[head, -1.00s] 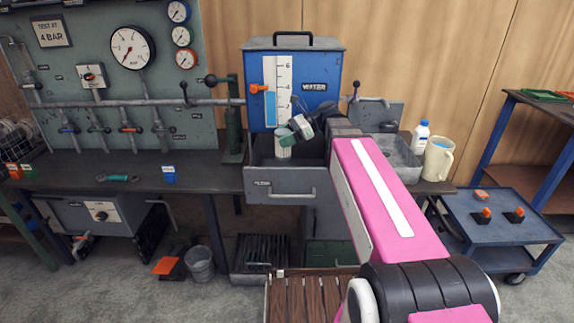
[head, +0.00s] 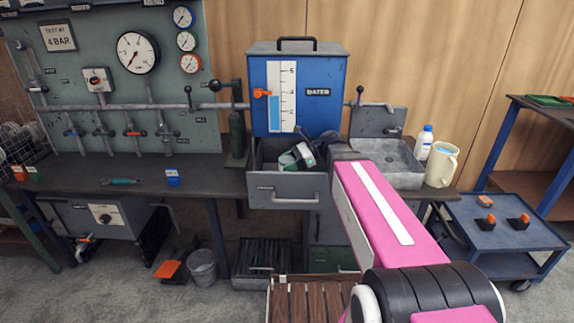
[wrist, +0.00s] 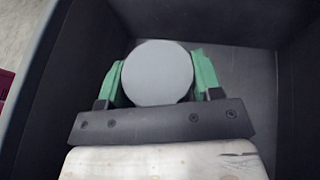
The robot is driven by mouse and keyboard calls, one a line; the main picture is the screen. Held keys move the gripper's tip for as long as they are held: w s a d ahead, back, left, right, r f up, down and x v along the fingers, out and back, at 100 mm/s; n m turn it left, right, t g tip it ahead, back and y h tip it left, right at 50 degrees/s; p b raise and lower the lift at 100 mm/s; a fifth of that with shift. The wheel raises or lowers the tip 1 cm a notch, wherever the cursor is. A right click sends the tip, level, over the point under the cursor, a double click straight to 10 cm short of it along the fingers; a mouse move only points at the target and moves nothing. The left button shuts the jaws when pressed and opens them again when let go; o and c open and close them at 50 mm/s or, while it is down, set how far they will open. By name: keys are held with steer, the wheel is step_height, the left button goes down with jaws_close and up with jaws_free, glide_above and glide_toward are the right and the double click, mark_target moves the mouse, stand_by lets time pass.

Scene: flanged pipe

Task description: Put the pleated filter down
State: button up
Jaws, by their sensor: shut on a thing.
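The pleated filter shows in the wrist view as a round pale grey end face (wrist: 160,73). My gripper (wrist: 160,78) is shut on it, with one green finger against each side. In the head view the filter (head: 301,153) is a small whitish shape between the green fingers of my gripper (head: 297,158). Both are inside the open grey bin (head: 285,192) below the blue water tank. The wrist view shows the dark bin wall (wrist: 235,30) around them. The filter's pleats and underside are hidden, so I cannot tell whether it touches the bin floor.
The blue water tank (head: 270,75) stands right behind the bin. A grey sink (head: 392,160), a white bottle (head: 424,143) and a cream jug (head: 441,165) are to the right. Bin walls stand close around my gripper. The bench (head: 120,172) to the left is mostly clear.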

steer(key=shift+f, duration=0.4)
steer(key=shift+s+f, duration=0.1)
steer(key=shift+f, duration=0.15)
steer(key=o, duration=1.1)
steer(key=shift+c, duration=0.2)
steer(key=shift+w+r, duration=0.2)
steer(key=shift+r, duration=0.35)
steer(key=v, duration=0.7)
steer(key=shift+d+r, duration=0.15)
steer(key=shift+d, duration=0.1)
